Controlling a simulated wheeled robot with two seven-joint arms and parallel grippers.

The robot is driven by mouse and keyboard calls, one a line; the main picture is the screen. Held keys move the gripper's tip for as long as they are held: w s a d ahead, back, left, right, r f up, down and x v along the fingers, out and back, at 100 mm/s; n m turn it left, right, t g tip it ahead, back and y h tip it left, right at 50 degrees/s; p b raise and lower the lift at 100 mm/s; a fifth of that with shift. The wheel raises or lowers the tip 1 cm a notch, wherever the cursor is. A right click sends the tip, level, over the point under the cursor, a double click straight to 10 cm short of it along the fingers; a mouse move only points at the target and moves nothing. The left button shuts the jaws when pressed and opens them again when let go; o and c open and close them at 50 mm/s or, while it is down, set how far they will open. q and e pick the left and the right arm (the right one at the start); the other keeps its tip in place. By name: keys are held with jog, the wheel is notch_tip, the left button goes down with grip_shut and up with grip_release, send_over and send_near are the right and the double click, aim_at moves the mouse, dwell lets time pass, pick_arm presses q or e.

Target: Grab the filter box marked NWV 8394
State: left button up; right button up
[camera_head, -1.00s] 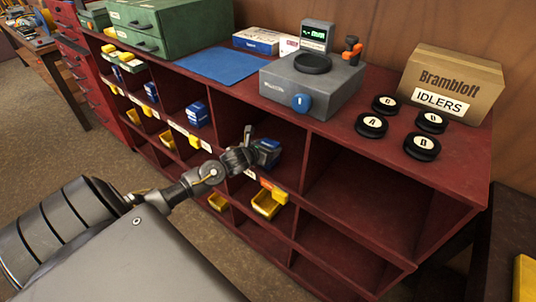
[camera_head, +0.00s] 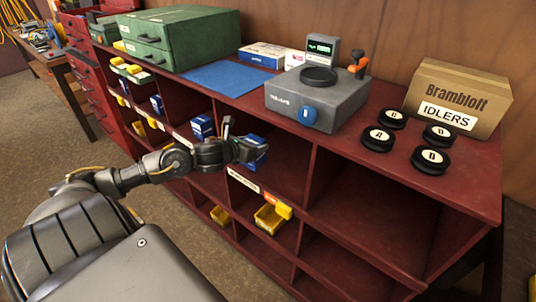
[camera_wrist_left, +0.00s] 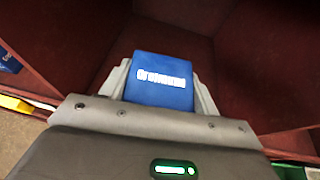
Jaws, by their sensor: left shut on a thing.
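My left gripper (camera_head: 240,148) is shut on a blue filter box (camera_head: 254,151) in front of an upper compartment of the red shelf unit (camera_head: 365,200). In the left wrist view the blue box (camera_wrist_left: 162,85) sits between the two grey fingers, with white lettering on its face that is too blurred to read as a number. The mark NWV 8394 cannot be read in either view. Other blue boxes (camera_head: 203,126) stand in the compartment to the left. My right gripper is not in view.
On the top stand a grey device (camera_head: 318,98), a blue mat (camera_head: 228,78), green drawers (camera_head: 180,38), several black idlers (camera_head: 378,138) and a cardboard box (camera_head: 458,97). A yellow bin (camera_head: 268,220) sits in a lower compartment. The large right compartments look empty.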

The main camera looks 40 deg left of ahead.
pick_arm(q)
jog(key=shift+s+a+r, duration=0.35)
jog(key=shift+s+r, duration=0.1)
jog(key=shift+s, duration=0.6)
jog(key=shift+s+a+r, duration=0.4)
jog(key=shift+s+r, duration=0.1)
jog(key=shift+s, duration=0.5)
jog(key=shift+s+a+r, duration=0.35)
jog(key=shift+s+r, duration=0.1)
jog(key=shift+s, duration=0.6)
